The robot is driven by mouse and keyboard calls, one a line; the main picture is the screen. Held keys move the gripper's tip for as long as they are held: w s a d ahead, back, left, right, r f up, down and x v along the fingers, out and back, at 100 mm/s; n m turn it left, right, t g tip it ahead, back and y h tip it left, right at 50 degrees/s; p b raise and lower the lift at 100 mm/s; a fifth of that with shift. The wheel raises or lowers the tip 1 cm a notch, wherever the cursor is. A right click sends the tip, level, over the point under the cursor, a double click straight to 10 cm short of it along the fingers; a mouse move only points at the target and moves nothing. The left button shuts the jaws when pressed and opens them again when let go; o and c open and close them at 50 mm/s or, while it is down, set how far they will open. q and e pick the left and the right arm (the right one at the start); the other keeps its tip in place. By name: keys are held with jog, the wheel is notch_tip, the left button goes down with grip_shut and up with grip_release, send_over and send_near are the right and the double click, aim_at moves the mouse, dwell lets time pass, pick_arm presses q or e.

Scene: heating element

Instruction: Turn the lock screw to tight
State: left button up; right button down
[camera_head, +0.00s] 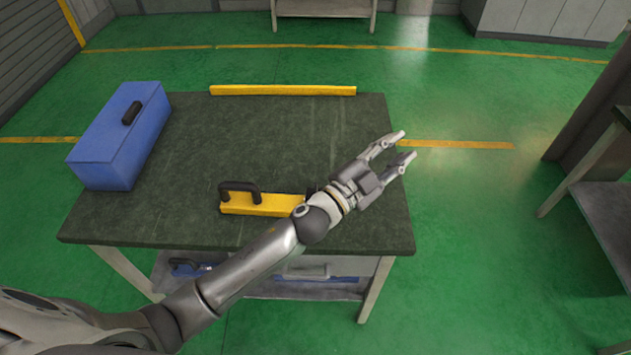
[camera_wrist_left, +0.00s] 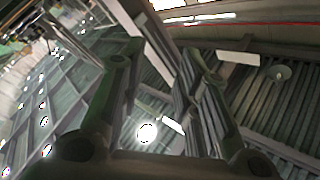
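My left gripper (camera_head: 408,146) reaches over the right edge of the dark table in the head view. Its two fingers are apart with nothing between them. The left wrist view also shows the open fingers (camera_wrist_left: 163,62), with a ceiling or wall structure and lamps behind them. No lock screw can be made out in either view. A yellow bar with a black handle (camera_head: 262,204) lies near the table's front, left of my gripper. My arm hides its right end, where a small dark part shows. My right gripper is not in view.
The dark table (camera_head: 270,140) has clear room in its middle. A blue box (camera_head: 112,145) stands at its left, and a plain yellow bar (camera_head: 283,90) lies along its back edge. A shelf below holds blue items. Another table (camera_head: 610,190) stands at the far right.

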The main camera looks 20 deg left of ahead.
pick_arm(q)
jog(key=s+d+r+m+g+h, duration=0.2)
jog(key=d+r+m+g+h, duration=0.1)
jog(key=d+m+g+h, duration=0.45)
jog(key=m+g+y+p, duration=0.2)
jog(key=m+g+y, duration=0.8)
jog(key=y, duration=0.8)
send_over(315, 186)
notch_tip(315, 186, down, 10)
jog(key=shift+m+t, duration=0.35)
jog(key=shift+m, duration=0.1)
notch_tip(315, 186, down, 9)
jog(key=shift+s+f+p, duration=0.1)
jog(key=shift+f+p, duration=0.1)
jog(key=shift+p, duration=1)
jog(key=shift+f, duration=0.65)
